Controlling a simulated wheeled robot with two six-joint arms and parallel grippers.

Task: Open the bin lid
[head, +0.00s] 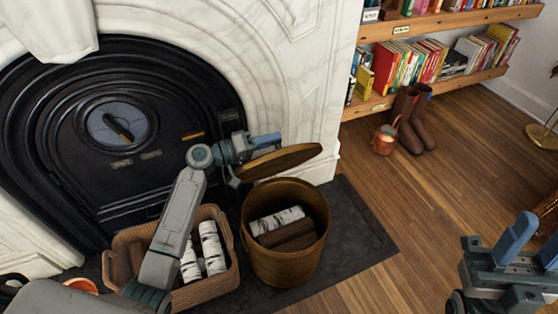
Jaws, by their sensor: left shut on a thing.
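The bin (284,262) is a round brass-coloured bucket on the dark hearth slab, with birch and brown logs inside. Its lid (290,158) is a brass-coloured disc, raised and tilted above the bin's back rim, so the mouth is uncovered. My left gripper (250,158) is at the lid's left edge, shut on it; the exact contact is partly hidden. My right gripper (525,245) is at the lower right, far from the bin, with its blue fingers apart and nothing between them.
A wicker basket (222,282) of birch logs stands left of the bin, partly behind my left arm. The black fireplace (75,150) and marble surround are behind. Brown boots (410,120), a copper pot (384,140) and bookshelves are at the back right. The wooden floor between is clear.

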